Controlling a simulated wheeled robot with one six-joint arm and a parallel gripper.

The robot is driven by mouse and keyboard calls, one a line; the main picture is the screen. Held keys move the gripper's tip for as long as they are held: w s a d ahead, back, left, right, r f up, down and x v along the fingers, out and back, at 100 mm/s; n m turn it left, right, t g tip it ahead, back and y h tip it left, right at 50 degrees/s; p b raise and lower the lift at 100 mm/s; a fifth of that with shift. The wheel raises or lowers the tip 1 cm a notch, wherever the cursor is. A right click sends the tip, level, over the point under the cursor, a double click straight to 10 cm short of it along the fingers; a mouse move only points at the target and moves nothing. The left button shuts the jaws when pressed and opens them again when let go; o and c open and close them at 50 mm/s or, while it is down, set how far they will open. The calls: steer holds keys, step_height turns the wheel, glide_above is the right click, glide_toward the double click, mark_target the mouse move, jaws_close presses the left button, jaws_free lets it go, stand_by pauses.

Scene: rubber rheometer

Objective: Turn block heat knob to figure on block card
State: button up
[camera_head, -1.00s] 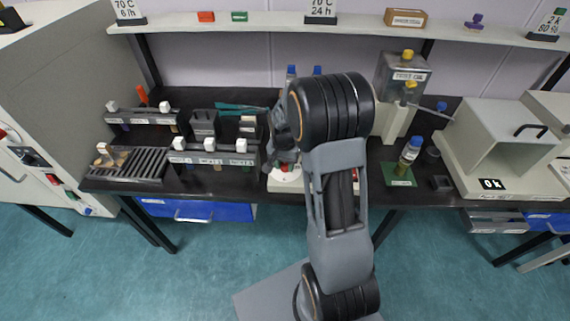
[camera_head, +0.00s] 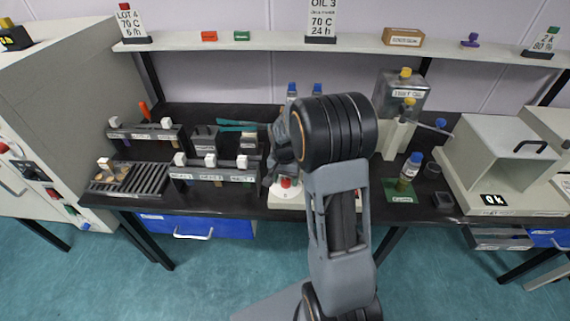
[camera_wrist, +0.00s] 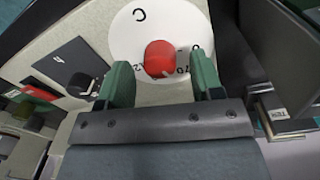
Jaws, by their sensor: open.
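In the wrist view a red knob (camera_wrist: 159,59) sits on a round white dial (camera_wrist: 127,34) with dark marks, including a "C" and what looks like "70" and "12". My gripper (camera_wrist: 160,76) is open, with its green fingers on either side of the knob; I cannot tell whether they touch it. In the head view the red knob (camera_head: 286,183) shows small below my wrist, on a pale base. A card (camera_head: 322,18) on the shelf reads "OIL 3", "70 C", "24 h"; another card (camera_head: 132,24) reads "LOT 4", "70 C", "6 h". Which one is the block card is unclear.
Racks with white-capped pieces (camera_head: 210,160) stand left of my gripper on the black bench. A blue-capped bottle (camera_head: 409,172) on a green mat and a large pale machine (camera_head: 503,165) stand to the right. Two blue-capped bottles (camera_head: 291,91) stand behind my wrist.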

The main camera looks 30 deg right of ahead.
mark_target(284, 180)
step_height(284, 180, up, 13)
steer(key=shift+w+a, duration=0.15)
steer(key=shift+f, duration=0.15)
stand_by(0.5)
